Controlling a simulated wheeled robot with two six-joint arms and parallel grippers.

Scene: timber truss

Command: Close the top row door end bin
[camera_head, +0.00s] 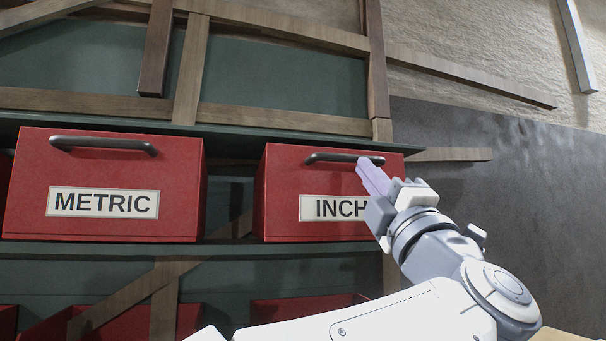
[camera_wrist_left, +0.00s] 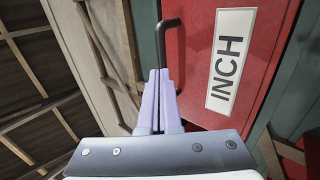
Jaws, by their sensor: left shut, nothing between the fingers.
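The INCH bin (camera_head: 285,190) is a red box with a dark bar handle (camera_head: 333,157) near its top edge and a white label, on the upper shelf. My left gripper (camera_head: 364,167) is shut and empty, its lilac fingertips by the right end of this handle. In the left wrist view the shut fingers (camera_wrist_left: 160,78) are beside the handle (camera_wrist_left: 168,32) and the red front (camera_wrist_left: 272,50); I cannot tell if they touch. The gripper covers the label's right end in the head view. My right gripper is not in view.
The red METRIC bin (camera_head: 110,223) stands left on the same shelf, with a gap between the bins. Lower red bins (camera_head: 300,308) show partly below. Timber beams (camera_head: 190,70) cross the shelving. A dark grey wall panel (camera_head: 500,220) is at the right.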

